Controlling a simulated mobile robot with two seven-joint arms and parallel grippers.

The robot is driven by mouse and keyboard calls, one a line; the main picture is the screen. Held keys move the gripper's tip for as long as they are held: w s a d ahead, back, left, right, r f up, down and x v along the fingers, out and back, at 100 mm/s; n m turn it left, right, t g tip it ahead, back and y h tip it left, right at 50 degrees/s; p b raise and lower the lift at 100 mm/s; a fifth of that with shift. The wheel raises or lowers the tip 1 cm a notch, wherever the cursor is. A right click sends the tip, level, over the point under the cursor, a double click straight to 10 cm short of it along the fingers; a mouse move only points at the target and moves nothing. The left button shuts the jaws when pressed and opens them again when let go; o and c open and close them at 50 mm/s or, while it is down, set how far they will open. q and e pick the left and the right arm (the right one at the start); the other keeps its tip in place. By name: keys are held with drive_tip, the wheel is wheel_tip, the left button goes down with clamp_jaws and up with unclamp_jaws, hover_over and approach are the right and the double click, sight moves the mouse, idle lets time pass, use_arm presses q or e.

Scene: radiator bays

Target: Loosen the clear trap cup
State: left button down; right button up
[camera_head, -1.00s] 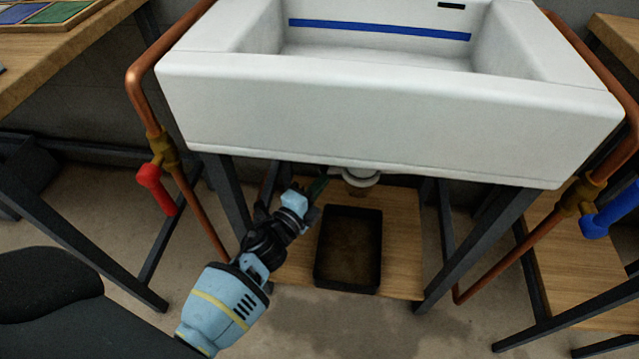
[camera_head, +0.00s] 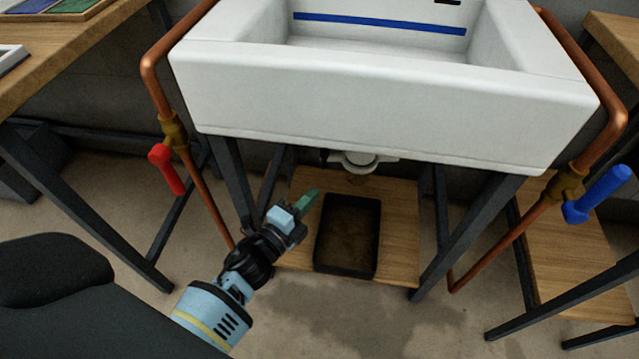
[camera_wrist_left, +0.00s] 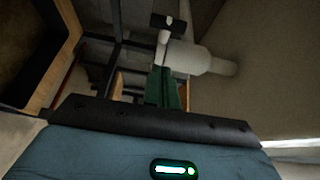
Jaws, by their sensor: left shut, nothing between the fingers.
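The trap (camera_head: 358,162) hangs under the white sink (camera_head: 385,105), partly hidden by the sink's front; I cannot make out a clear cup apart from the pale fitting. In the left wrist view a pale trap body (camera_wrist_left: 198,60) with a side pipe shows beyond the fingers. My left gripper (camera_head: 308,200), with green fingertips, is shut and empty. It is below and left of the trap, apart from it, near the dark tray's left edge. Its fingers also show in the left wrist view (camera_wrist_left: 167,88). My right gripper is not in view.
A dark tray (camera_head: 320,240) sits on the wooden shelf (camera_head: 400,235) below the trap. Dark stand legs (camera_head: 468,238) flank the shelf. Copper pipes with a red valve handle (camera_head: 166,168) and a blue one (camera_head: 598,194) run down either side. A workbench (camera_head: 75,55) stands at left.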

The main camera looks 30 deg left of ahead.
use_arm(q)
drive_tip(key=s, duration=0.4)
drive_tip(key=shift+s+a, duration=0.3)
drive_tip(key=shift+s, duration=0.05)
